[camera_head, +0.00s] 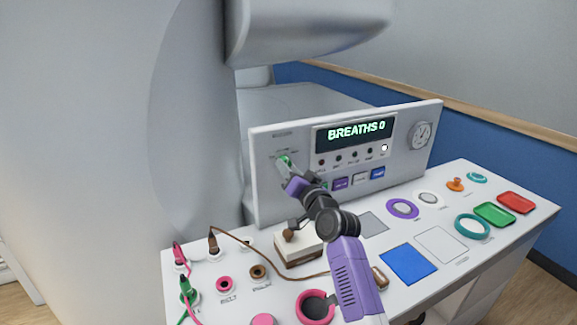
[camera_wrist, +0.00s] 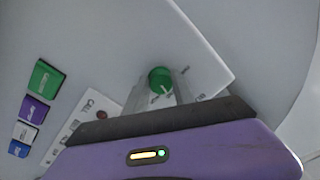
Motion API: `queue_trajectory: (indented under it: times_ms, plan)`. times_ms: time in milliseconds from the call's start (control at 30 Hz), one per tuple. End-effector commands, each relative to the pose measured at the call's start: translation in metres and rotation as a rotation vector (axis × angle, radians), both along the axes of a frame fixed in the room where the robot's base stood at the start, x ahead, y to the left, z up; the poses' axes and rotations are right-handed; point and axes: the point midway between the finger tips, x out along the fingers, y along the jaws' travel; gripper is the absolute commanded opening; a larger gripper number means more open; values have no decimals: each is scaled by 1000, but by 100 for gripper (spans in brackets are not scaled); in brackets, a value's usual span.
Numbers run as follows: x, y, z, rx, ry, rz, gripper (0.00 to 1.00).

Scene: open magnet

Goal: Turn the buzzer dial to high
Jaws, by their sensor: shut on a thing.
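The buzzer dial is a green round knob (camera_head: 284,159) on the left part of the upright white panel (camera_head: 265,200). It also shows in the wrist view as a green dial (camera_wrist: 160,77) with a pale pointer line; the small labels around it are too blurred to read surely. My gripper (camera_head: 286,167) reaches up to the panel with its fingertips at the dial. In the wrist view the grey fingers (camera_wrist: 160,90) stand on either side of the dial and are shut on it. The fingers partly hide the dial and its labels.
The panel's display (camera_head: 355,130) reads "BREATHS 0", with small buttons and coloured keys (camera_head: 378,173) below it. A round gauge (camera_head: 421,135) is at right. The white table holds a wooden-based block (camera_head: 297,250), cables, rings, a blue square (camera_head: 408,264) and trays (camera_head: 495,214).

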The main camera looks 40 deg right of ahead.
Motion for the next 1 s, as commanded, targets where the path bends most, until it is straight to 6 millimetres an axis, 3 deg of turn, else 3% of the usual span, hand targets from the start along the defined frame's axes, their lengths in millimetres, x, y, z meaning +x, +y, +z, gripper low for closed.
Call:
queue_trajectory:
  times_ms: [600,1000]
  plan:
    - [1,3,4,535,-151,-1,0]
    - [0,3,2,720,-205,-1,0]
